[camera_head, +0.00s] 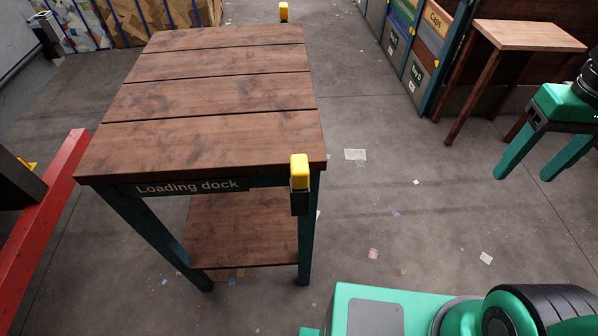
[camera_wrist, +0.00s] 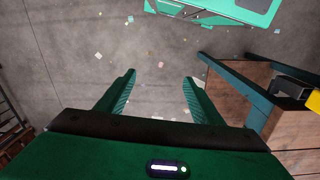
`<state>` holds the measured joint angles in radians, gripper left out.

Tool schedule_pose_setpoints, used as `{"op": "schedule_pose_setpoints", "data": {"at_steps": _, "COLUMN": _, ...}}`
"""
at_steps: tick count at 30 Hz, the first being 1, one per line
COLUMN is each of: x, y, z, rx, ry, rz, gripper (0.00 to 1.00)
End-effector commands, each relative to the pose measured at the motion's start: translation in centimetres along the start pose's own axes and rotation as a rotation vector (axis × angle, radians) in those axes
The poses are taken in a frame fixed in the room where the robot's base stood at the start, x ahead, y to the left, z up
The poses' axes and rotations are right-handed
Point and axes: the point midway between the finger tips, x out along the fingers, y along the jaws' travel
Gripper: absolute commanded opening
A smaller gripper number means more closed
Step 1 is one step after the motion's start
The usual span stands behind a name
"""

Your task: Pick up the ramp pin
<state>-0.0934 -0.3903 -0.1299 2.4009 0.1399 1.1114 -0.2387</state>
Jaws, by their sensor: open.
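The table labelled Loading dock (camera_head: 217,143) has a yellow, block-like piece (camera_head: 300,170) in a dark holder at its near right corner. A similar yellow piece (camera_head: 284,11) shows at its far right corner. I cannot tell for sure whether either is the ramp pin. My gripper (camera_head: 524,177) is open and empty over the floor at the right, well apart from the table. In the wrist view its two green fingers (camera_wrist: 159,76) are spread with only floor between them. The near yellow piece shows partly at the right edge there (camera_wrist: 314,101).
A small wooden table (camera_head: 530,36) stands at the back right beside labelled bins (camera_head: 422,70). A red beam (camera_head: 45,220) runs along the left. Wrapped bales (camera_head: 150,22) stand at the back left. The floor between the dock table and my gripper holds only paper scraps.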

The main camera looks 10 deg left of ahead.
Motion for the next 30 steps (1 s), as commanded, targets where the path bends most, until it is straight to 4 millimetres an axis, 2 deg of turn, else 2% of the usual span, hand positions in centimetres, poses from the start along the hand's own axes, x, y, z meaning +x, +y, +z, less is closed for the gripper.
{"op": "schedule_pose_setpoints", "data": {"at_steps": 1, "x": -0.6, "y": -2.1, "z": -1.6, "rx": -0.119, "ry": 0.0, "rz": 0.003, "gripper": 0.61}}
{"op": "schedule_pose_setpoints", "data": {"at_steps": 3, "x": -1.4, "y": -5.1, "z": -3.3, "rx": -0.28, "ry": 0.003, "rz": 0.006, "gripper": 0.61}}
{"op": "schedule_pose_setpoints", "data": {"at_steps": 5, "x": -2.1, "y": -7.8, "z": -4.5, "rx": -0.417, "ry": 0.003, "rz": 0.007, "gripper": 0.61}}
{"op": "schedule_pose_setpoints", "data": {"at_steps": 9, "x": -3.6, "y": -15.1, "z": -6.3, "rx": -0.741, "ry": 0.007, "rz": 0.009, "gripper": 0.61}}
{"op": "schedule_pose_setpoints", "data": {"at_steps": 14, "x": -5.0, "y": -24.1, "z": -6.1, "rx": -1.11, "ry": 0.009, "rz": 0.006, "gripper": 0.61}}
{"op": "schedule_pose_setpoints", "data": {"at_steps": 15, "x": -5.3, "y": -26.3, "z": -5.7, "rx": -1.198, "ry": 0.01, "rz": 0.005, "gripper": 0.61}}
{"op": "schedule_pose_setpoints", "data": {"at_steps": 18, "x": -6.0, "y": -31.2, "z": -4.3, "rx": -1.395, "ry": 0.01, "rz": 0.001, "gripper": 0.61}}
{"op": "schedule_pose_setpoints", "data": {"at_steps": 21, "x": -6.5, "y": -34.9, "z": -2.8, "rx": -1.549, "ry": 0.011, "rz": -0.003, "gripper": 0.61}}
{"op": "schedule_pose_setpoints", "data": {"at_steps": 24, "x": -6.8, "y": -37.4, "z": -1.5, "rx": -1.652, "ry": 0.011, "rz": -0.006, "gripper": 0.61}}
{"op": "schedule_pose_setpoints", "data": {"at_steps": 27, "x": -6.9, "y": -38.6, "z": -0.8, "rx": -1.707, "ry": 0.011, "rz": -0.008, "gripper": 0.61}}
{"op": "schedule_pose_setpoints", "data": {"at_steps": 30, "x": -6.1, "y": -39.0, "z": -0.5, "rx": -1.726, "ry": 0.01, "rz": -0.008, "gripper": 0.61}}
